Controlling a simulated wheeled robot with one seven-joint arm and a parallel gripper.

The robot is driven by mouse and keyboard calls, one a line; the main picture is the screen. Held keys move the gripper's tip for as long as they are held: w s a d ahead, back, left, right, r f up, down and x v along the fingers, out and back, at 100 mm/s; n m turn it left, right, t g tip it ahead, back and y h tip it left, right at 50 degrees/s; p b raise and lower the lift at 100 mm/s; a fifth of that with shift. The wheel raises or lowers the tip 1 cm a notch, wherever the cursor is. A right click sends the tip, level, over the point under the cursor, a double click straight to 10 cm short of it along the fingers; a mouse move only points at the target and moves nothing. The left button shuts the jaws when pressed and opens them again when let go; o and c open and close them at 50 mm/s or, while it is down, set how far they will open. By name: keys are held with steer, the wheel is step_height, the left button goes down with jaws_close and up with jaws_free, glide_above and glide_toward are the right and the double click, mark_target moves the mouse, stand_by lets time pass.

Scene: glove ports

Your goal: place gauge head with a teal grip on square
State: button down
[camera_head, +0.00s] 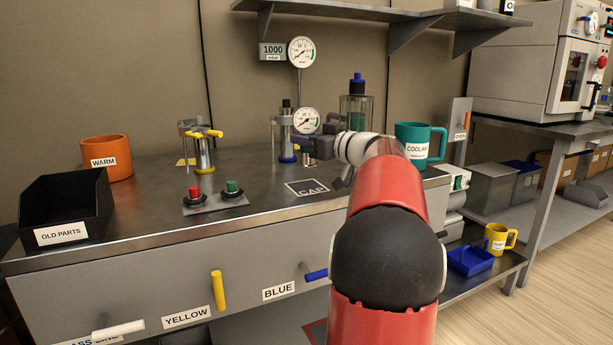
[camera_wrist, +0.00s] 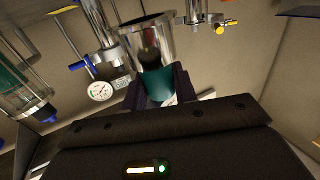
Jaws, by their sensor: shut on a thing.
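My gripper (camera_head: 308,148) is above the bench, behind and above the black square marked CAP (camera_head: 304,186) in the head view. In the wrist view my gripper (camera_wrist: 158,90) is shut on the teal grip of the gauge head (camera_wrist: 158,84), whose silver body extends away from the fingers. The grip is partly hidden between the fingers. In the head view a round dial (camera_head: 307,120) shows just above my gripper; I cannot tell whether it belongs to the held piece. The square looks empty, and the held piece is apart from it.
Metal fittings with a yellow handle (camera_head: 205,133) and a blue base (camera_head: 287,158) stand behind. Red and green buttons (camera_head: 214,198) are left of the square. A teal COOLANT mug (camera_head: 420,145) is right, an orange WARM mug (camera_head: 106,157) and black bin (camera_head: 65,205) far left.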

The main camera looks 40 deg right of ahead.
mark_target(313, 163)
steer(key=shift+f+b, duration=0.8)
steer(key=shift+f, duration=2)
steer(key=shift+f, duration=0.15)
steer(key=c, duration=1.1)
jaws_free()
steer(key=s+d+b, duration=0.1)
steer(key=s, duration=1.1)
steer(key=shift+d, duration=0.4)
